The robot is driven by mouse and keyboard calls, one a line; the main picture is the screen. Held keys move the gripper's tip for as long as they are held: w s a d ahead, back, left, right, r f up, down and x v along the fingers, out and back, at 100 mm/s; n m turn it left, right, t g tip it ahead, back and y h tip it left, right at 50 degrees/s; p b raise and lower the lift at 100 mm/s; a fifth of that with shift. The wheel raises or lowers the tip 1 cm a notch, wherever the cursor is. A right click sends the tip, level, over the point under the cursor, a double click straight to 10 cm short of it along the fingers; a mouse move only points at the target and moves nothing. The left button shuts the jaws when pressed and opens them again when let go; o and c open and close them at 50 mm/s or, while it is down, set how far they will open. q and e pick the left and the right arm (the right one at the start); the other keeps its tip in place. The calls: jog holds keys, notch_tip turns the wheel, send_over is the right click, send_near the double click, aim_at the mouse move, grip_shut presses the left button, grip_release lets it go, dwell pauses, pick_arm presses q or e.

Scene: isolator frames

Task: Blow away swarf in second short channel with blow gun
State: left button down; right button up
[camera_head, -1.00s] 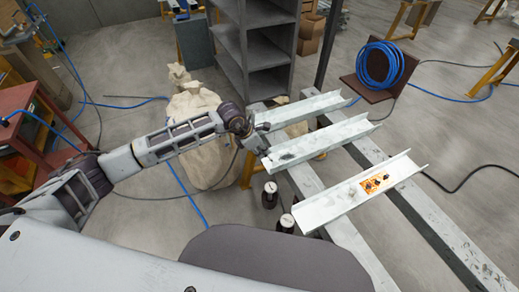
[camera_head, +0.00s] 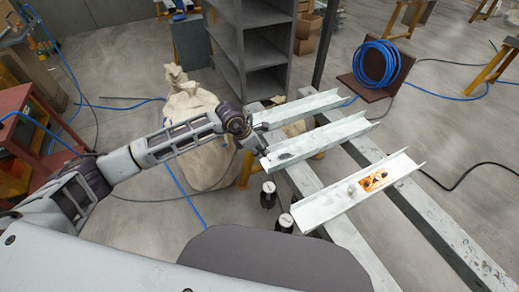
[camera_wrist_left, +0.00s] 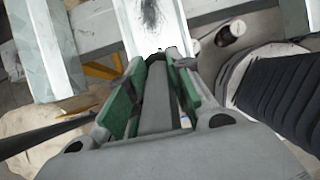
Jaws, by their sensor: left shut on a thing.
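Three pale metal channels lie side by side across two long beams: a back one (camera_head: 300,109), a middle one (camera_head: 325,136) and a front one (camera_head: 335,200). Dark swarf (camera_head: 285,156) lies in the near left end of the middle channel. It also shows as a dark streak in the left wrist view (camera_wrist_left: 150,14). My left gripper (camera_head: 254,138) is at the left end of the middle channel. In the left wrist view its green-padded fingers are shut on a grey blow gun (camera_wrist_left: 157,100), whose front points toward the swarf. My right gripper is out of view.
An orange patch (camera_head: 373,181) with dark marks and a pale lump (camera_head: 354,191) lie in the front channel. Dark bottle-like objects (camera_head: 286,222) stand below the channels' left ends. A sack (camera_head: 190,115) and a grey shelf (camera_head: 258,60) stand behind my left arm.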

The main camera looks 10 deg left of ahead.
pick_arm(q)
jog(key=shift+f+b, duration=0.5)
jog(key=shift+f, duration=0.05)
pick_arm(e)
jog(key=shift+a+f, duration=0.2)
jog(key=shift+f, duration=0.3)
pick_arm(q)
jog(key=shift+w+d+b, duration=0.5)
jog(key=shift+d, duration=0.25)
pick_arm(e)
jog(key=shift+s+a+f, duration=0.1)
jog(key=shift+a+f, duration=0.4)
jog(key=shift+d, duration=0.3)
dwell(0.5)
pick_arm(q)
jog(key=shift+w+d+r+b, duration=0.15)
jog(key=shift+w+d+b, duration=0.3)
jog(key=shift+w+d, duration=0.35)
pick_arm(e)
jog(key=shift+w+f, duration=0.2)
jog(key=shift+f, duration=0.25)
pick_arm(q)
jog(key=shift+s+d, duration=0.1)
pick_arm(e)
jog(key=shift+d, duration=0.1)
